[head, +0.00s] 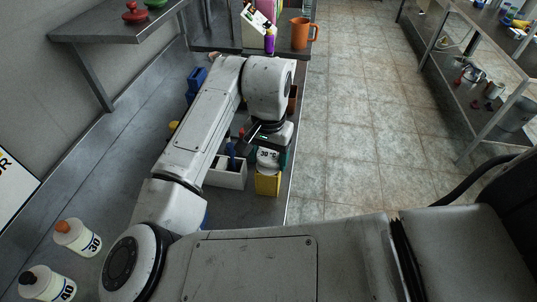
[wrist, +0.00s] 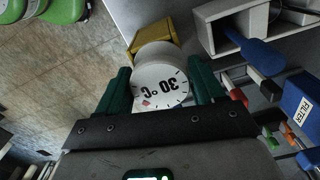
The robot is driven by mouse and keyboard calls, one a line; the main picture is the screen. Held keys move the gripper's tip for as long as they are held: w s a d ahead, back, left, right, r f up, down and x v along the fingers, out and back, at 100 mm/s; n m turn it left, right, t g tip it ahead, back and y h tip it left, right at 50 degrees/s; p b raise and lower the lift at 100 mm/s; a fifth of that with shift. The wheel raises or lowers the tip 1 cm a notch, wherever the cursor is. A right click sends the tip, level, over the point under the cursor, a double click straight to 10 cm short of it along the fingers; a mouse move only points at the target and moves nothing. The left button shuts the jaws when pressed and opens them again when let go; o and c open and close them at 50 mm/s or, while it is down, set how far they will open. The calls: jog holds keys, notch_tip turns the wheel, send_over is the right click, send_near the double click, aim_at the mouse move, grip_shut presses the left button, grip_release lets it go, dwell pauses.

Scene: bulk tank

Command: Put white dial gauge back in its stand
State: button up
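The white dial gauge (wrist: 160,84), marked 30 °C, is between the green fingers of my gripper (wrist: 158,76) in the wrist view. A finger lies against each side of it, so the gripper looks shut on it. In the head view the gauge (head: 267,157) shows just below my gripper (head: 269,148). A yellow stand (head: 268,185) is directly below the gauge, and its edge shows behind the gauge in the wrist view (wrist: 148,36). The gauge hides the stand's top, so I cannot tell whether the two touch.
A white divided box (head: 226,178) with blue-handled tools stands close left of the stand. A blue FILTER box (wrist: 303,103) is at the right in the wrist view. Bottles (head: 77,236) stand on the near left counter. An orange mug (head: 301,33) is at the far end.

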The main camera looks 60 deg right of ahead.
jog(key=o, duration=0.3)
notch_tip(320, 180, up, 12)
jog(key=shift+r, duration=0.2)
dwell(0.5)
